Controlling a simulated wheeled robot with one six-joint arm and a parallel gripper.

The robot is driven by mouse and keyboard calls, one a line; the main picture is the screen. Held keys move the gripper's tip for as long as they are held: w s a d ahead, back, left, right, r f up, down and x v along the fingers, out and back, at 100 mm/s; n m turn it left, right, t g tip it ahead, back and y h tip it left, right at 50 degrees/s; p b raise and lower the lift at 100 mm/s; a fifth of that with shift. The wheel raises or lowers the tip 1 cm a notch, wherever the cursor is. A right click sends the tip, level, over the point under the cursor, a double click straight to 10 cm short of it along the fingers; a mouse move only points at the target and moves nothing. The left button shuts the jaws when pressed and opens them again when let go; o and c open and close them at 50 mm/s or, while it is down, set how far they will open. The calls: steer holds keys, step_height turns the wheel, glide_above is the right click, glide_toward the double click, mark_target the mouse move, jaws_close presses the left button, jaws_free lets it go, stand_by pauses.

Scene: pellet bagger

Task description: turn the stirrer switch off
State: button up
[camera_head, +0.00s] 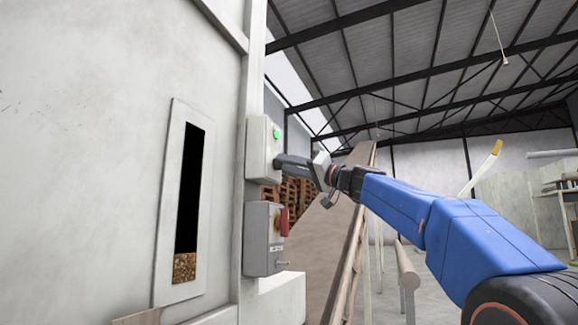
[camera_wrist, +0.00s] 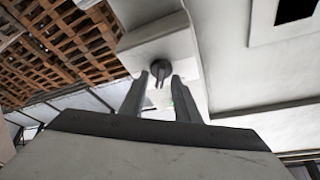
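A grey switch box (camera_head: 258,150) is fixed to the edge of the pale machine wall, with a bright green lamp (camera_head: 277,133) near its top. In the wrist view the same box (camera_wrist: 140,42) has a dark round rotary knob (camera_wrist: 160,67) with a raised grip. My gripper (camera_head: 279,161) is at the front of this box, below the lamp, and hides the knob in the head view. In the wrist view my two fingers are apart, one on each side of the knob. I cannot tell whether they touch it.
A second grey box (camera_head: 256,240) with a red handle (camera_head: 284,221) sits just below. A tall sight window (camera_head: 187,190) with pellets (camera_head: 185,267) at its bottom is in the wall at left. A sloping conveyor (camera_head: 335,235) and stacked pallets (camera_head: 292,192) stand behind my arm.

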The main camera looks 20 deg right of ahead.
jaws_close()
steer(key=shift+n, duration=0.4)
steer(key=n+g+y, duration=0.1)
steer(key=n+g, duration=0.1)
steer(key=n, duration=0.3)
steer(key=n+g+y, duration=0.2)
steer(key=n+g, duration=0.1)
steer(key=n, duration=0.3)
steer(key=n+g+y, duration=0.2)
steer(key=n, duration=0.3)
steer(key=shift+w+d+n, duration=0.15)
steer(key=shift+w+n, duration=0.05)
steer(key=shift+n, duration=0.1)
jaws_free()
